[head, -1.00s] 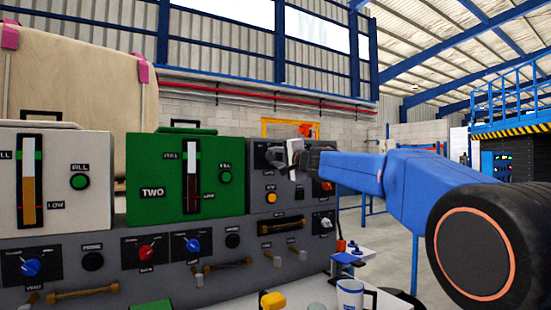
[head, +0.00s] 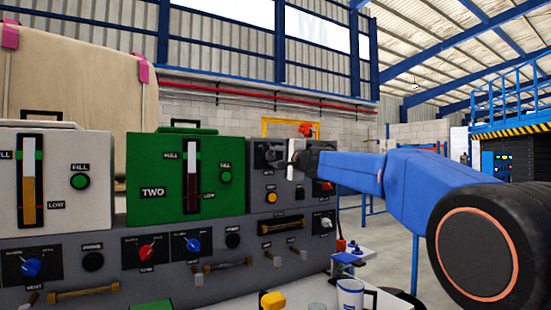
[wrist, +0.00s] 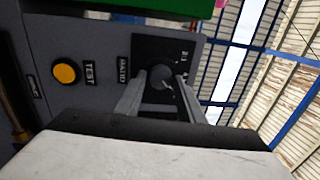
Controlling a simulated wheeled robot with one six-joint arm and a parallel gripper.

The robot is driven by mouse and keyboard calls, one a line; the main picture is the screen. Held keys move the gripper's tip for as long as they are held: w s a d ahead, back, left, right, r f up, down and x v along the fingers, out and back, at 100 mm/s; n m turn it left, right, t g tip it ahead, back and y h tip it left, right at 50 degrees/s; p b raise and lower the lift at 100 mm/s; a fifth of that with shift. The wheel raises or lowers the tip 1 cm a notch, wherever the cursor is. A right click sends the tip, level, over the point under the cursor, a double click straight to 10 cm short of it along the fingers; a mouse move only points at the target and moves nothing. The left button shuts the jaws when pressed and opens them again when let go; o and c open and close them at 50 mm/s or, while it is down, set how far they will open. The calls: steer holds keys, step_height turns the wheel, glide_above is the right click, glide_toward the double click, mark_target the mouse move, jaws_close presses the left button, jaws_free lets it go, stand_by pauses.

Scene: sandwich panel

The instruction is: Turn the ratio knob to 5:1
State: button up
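The ratio knob (wrist: 161,77) is a dark round knob on a black plate in the wrist view, with its label beside it. The small scale marks are too blurred to read, and I cannot tell where the knob points. My gripper (wrist: 160,84) has one finger on each side of the knob, and narrow gaps seem to show between fingers and knob. In the head view my gripper (head: 292,160) is at the black plate on the upper right of the grey panel, hiding much of the knob.
A yellow test button (wrist: 64,73) sits beside the knob plate. The green tank (head: 145,165) stands left of the plate and a white tank (head: 90,150) further left. Red and blue knobs (head: 146,252) and several handles line the lower panel. A mug (head: 350,295) stands at front right.

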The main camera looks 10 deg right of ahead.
steer(key=shift+o, duration=0.7)
steer(key=shift+s+d, duration=0.2)
steer(key=shift+s, duration=0.3)
steer(key=v, duration=1.6)
steer(key=shift+s, duration=0.15)
steer(key=shift+f, duration=0.1)
